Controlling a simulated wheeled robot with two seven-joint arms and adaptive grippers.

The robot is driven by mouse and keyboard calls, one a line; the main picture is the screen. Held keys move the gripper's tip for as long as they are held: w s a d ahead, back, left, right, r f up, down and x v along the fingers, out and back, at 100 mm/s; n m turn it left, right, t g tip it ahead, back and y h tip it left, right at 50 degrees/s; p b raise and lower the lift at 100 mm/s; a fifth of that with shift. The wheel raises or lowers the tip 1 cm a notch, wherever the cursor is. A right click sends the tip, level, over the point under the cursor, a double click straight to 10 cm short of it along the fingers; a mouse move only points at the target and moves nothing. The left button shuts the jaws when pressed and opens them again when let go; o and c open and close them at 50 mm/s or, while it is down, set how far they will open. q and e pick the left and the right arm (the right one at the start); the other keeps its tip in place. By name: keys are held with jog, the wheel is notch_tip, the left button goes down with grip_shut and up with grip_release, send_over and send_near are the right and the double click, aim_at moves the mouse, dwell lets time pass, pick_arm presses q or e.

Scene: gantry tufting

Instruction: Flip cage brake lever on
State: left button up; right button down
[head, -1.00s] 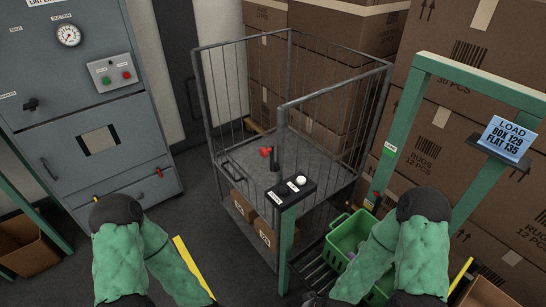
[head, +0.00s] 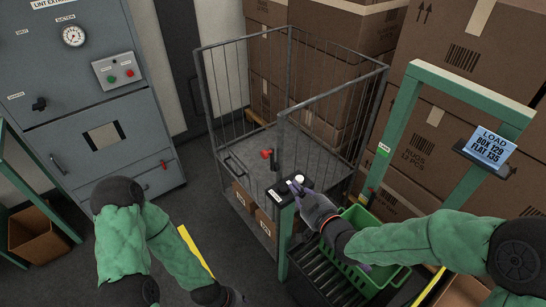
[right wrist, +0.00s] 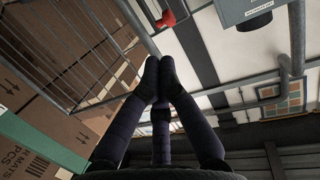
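The wire cage cart (head: 212,98) stands in the middle of the head view. A small lever with a red knob (head: 266,154) and a dark post rises at the cage's near side. My right gripper (head: 297,184) is over the black control box, nearer to me and right of the red knob, apart from it. In the right wrist view its fingers (right wrist: 160,75) are together with nothing seen between them. A red part (right wrist: 167,18) shows just beyond them; I cannot tell whether it is the lever. My left gripper (head: 236,298) is at the bottom edge, only partly visible.
The black control box (head: 279,193) tops a green post. A green crate (head: 364,222) sits on the roller conveyor (head: 318,272) at right. A grey cabinet (head: 80,130) stands left. Stacked cartons (head: 450,90) fill the right. Dark floor is open between cabinet and cage.

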jog(key=shift+r, duration=0.5)
jog(key=shift+w+a, duration=0.1)
jog(key=b+x, duration=0.1)
jog(key=x, duration=1.2)
jog(key=shift+w+a, duration=0.25)
jog(key=shift+w, duration=0.1)
jog(key=shift+r, duration=0.15)
jog(key=shift+w+a+r+p, duration=0.1)
jog(key=shift+w+a+p, duration=0.1)
jog(key=shift+p, duration=0.15)
